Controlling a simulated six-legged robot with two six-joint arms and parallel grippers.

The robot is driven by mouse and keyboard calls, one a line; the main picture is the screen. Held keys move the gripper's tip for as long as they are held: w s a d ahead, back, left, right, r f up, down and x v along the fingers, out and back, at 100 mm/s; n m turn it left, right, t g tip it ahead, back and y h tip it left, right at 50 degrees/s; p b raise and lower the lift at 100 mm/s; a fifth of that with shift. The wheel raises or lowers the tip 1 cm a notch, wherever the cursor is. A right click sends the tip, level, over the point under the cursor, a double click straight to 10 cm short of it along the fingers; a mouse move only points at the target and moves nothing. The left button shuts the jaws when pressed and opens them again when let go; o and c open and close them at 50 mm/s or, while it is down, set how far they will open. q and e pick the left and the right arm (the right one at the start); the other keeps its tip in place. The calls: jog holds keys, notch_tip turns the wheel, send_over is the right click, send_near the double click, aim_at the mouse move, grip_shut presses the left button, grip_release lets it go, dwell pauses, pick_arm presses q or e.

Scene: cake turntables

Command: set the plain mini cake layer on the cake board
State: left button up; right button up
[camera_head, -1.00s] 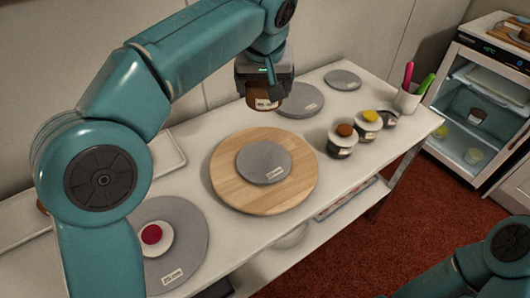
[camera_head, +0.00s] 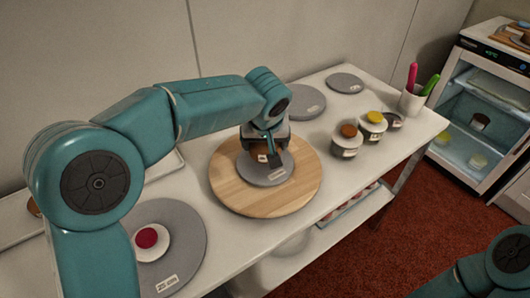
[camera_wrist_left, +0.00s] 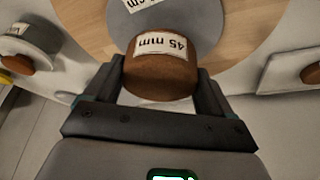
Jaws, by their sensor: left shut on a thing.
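My left gripper (camera_head: 264,152) is shut on the plain mini cake layer (camera_wrist_left: 165,78), a short brown cylinder with a "45 mm" label. In the head view the layer (camera_head: 257,154) is partly hidden by the gripper. It is over the grey round cake board (camera_head: 252,174), which lies on the wooden turntable (camera_head: 300,190). The board also shows in the left wrist view (camera_wrist_left: 205,22), just beyond the layer. I cannot tell whether the layer touches the board. My right gripper is out of view.
A larger grey disc (camera_head: 190,225) carries a white cake with a red top (camera_head: 151,240) at front left. Small jars with coloured tops (camera_head: 346,141) stand right of the turntable. Grey discs (camera_head: 304,102) lie behind. A cup (camera_head: 412,101) holds pink and green tools.

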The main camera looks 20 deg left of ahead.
pick_arm(q)
notch_tip(320, 180, down, 4)
jog(key=shift+w+r, duration=0.1)
jog(key=shift+r, duration=0.25)
jog(key=shift+f+b, duration=0.25)
jog(key=shift+b, duration=0.15)
jog(key=o, duration=0.9)
jog(key=shift+r, duration=0.1)
jog(key=shift+r+p, duration=0.3)
jog(key=shift+r, duration=0.15)
jog(key=p+v, duration=0.1)
jog(key=v, duration=1)
jog(key=shift+d+r, duration=0.1)
jog(key=shift+r, duration=0.1)
